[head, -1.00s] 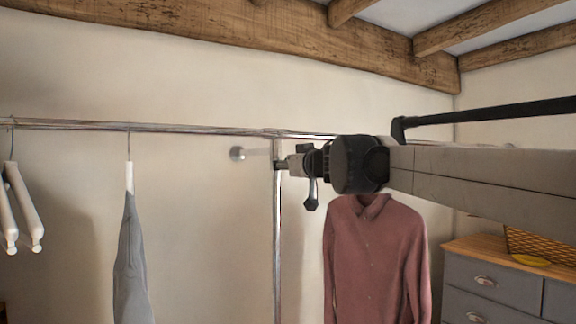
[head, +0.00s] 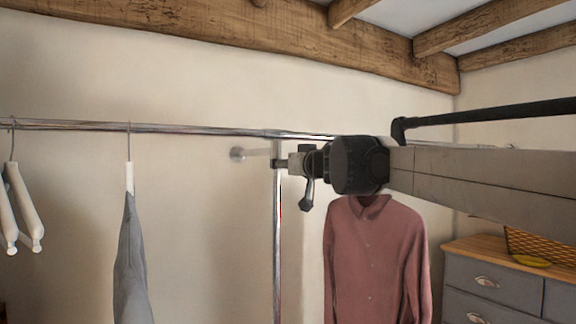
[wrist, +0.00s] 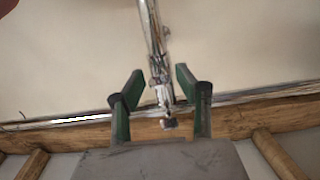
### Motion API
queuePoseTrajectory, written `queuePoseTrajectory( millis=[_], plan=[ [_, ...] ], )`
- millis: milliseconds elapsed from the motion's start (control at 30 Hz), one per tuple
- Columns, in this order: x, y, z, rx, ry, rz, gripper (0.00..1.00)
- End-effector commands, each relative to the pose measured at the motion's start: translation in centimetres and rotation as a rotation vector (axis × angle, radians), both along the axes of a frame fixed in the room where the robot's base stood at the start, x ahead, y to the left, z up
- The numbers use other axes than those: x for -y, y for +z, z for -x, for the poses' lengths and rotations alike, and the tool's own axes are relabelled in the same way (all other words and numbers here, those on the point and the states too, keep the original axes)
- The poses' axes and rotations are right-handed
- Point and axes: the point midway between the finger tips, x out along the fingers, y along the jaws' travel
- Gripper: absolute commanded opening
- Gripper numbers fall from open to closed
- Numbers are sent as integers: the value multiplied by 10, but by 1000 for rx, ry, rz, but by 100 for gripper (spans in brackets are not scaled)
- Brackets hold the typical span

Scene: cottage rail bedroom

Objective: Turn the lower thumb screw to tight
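A chrome upright post (head: 278,230) meets the horizontal rail in the middle of the head view. In the wrist view, a metal fitting (wrist: 161,80) on the post lies between my gripper's green fingers (wrist: 161,72). Wall shows in narrow gaps beside the fitting, so the fingers look open around it. A small dark-ended piece (wrist: 168,123) shows nearer the palm. I cannot tell which piece is the lower thumb screw, or its tightness.
The chrome rail (head: 200,130) runs across the view. White hangers (head: 24,205) and a grey garment (head: 130,260) hang at left. A mauve shirt (head: 375,260) hangs just below my arm. A grey dresser (head: 500,290) stands at right. Wooden beams cross overhead.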

Motion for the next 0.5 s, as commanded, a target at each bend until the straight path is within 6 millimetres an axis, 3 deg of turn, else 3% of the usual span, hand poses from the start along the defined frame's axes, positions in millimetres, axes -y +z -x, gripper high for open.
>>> queuePoseTrajectory(
  millis=[333, 500],
  plan=[
    [1, 0, 1, 0, 0, 0, 41],
    [7, 1, 12, 0, -1, 0, 41]
  ],
)
